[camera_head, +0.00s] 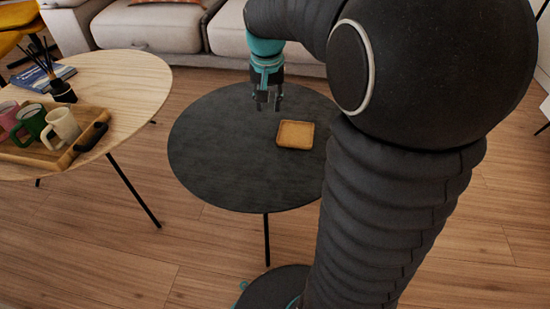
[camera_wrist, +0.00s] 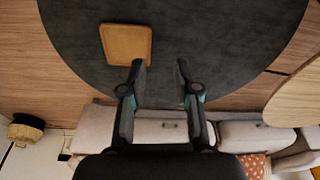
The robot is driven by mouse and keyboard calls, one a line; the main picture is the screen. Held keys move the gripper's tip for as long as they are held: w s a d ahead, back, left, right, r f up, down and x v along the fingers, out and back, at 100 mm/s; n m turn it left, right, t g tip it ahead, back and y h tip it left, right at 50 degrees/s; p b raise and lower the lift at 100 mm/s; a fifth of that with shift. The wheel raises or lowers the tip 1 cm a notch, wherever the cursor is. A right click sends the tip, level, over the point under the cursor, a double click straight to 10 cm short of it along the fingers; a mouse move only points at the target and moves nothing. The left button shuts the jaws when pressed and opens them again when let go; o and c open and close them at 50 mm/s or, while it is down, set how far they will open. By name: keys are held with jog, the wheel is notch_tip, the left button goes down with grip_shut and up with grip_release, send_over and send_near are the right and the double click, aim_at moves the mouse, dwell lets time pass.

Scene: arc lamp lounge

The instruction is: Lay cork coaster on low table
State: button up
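A square tan cork coaster (camera_head: 295,134) with a raised rim lies flat on the dark round low table (camera_head: 215,150), right of the middle in the head view. The coaster also shows in the wrist view (camera_wrist: 126,44), left of the fingers and beyond the left fingertip. My gripper (camera_head: 267,104) hangs above the table, just behind and left of the coaster in the head view. In the wrist view its two fingers (camera_wrist: 160,66) are spread apart with nothing between them. The coaster looks clear of the fingers.
A light wood table (camera_head: 128,72) at the left holds a wooden tray (camera_head: 50,156) with several mugs, a reed diffuser (camera_head: 62,92) and a book (camera_head: 48,76). A beige sofa (camera_head: 150,25) stands behind. The dark table's left half is bare.

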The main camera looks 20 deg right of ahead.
jog(key=s+a+n+t, duration=0.1)
jog(key=s+a+n, duration=0.1)
jog(key=s, duration=0.9)
jog(key=s+a+r+n+t, duration=0.1)
jog(key=s+a, duration=0.4)
jog(key=s, duration=0.5)
jog(key=shift+s+a+n+t+y, duration=0.35)
jog(key=shift+n+t, duration=0.45)
jog(key=shift+n, duration=0.3)
